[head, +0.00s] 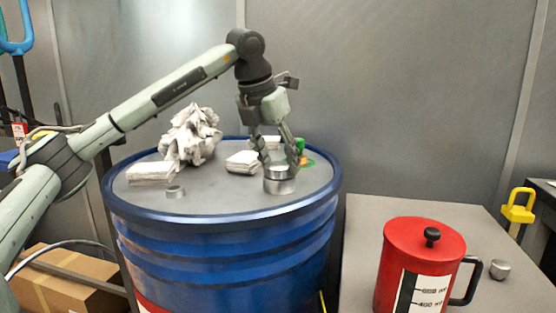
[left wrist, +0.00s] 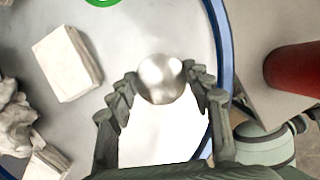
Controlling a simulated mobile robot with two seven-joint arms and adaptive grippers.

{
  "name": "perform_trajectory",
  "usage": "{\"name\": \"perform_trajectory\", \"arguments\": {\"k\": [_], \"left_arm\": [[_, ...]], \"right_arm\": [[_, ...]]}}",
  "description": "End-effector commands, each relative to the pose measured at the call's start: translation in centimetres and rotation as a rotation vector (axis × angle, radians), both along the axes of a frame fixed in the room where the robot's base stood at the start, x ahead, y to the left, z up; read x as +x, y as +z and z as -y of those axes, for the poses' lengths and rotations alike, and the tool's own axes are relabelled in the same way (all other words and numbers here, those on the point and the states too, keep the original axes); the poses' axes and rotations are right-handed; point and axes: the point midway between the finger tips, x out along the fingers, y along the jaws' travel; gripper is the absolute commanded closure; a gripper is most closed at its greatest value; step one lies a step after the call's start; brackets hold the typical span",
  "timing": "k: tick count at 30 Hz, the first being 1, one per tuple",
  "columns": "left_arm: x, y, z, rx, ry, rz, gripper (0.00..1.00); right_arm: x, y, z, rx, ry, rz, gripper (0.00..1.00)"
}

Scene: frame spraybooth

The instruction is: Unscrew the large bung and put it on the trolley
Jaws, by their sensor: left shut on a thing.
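The large bung (head: 281,173) is a round silver metal piece on the right part of the blue drum's grey lid (head: 215,195). My left gripper (head: 280,158) points down from above with its two fingers on either side of the bung, shut on it. In the left wrist view the bung (left wrist: 160,78) shows as a shiny disc between the fingertips. A wider silver ring (head: 281,188) shows just under the bung; whether the threads are engaged I cannot tell. The grey trolley top (head: 365,225) is right of the drum. My right gripper is out of view.
On the lid are a crumpled white rag (head: 192,135), folded white cloths (head: 152,173), a small silver bung (head: 175,192) and a green item (head: 300,146). The trolley holds a red jug (head: 412,245) and a small metal piece (head: 500,269). Its back part is clear.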

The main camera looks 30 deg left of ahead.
Motion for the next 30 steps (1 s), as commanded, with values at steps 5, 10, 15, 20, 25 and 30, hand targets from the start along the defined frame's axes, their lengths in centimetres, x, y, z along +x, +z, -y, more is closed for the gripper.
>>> {"name": "perform_trajectory", "arguments": {"k": [5, 10, 15, 20, 25, 30], "left_arm": [[-0.02, -0.02, 0.35, 0.001, 0.203, -0.001, 0.73], [-0.02, -0.01, 0.31, 0.001, 0.367, -0.003, 0.73], [-0.04, -0.04, 0.24, 0.000, 0.384, -0.002, 0.73], [-0.03, -0.03, 0.29, 0.001, 0.403, -0.003, 0.73], [0.04, 0.05, 0.47, 0.002, 0.622, -0.005, 0.73], [0.03, -0.02, 0.41, 0.002, 0.776, -0.004, 0.73]], "right_arm": [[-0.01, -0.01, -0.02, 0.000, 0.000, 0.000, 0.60], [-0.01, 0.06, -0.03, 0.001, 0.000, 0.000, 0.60], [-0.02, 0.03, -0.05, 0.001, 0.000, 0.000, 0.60], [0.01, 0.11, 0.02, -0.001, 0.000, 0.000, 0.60], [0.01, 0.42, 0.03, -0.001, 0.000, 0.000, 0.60], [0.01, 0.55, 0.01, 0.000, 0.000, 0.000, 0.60]]}}
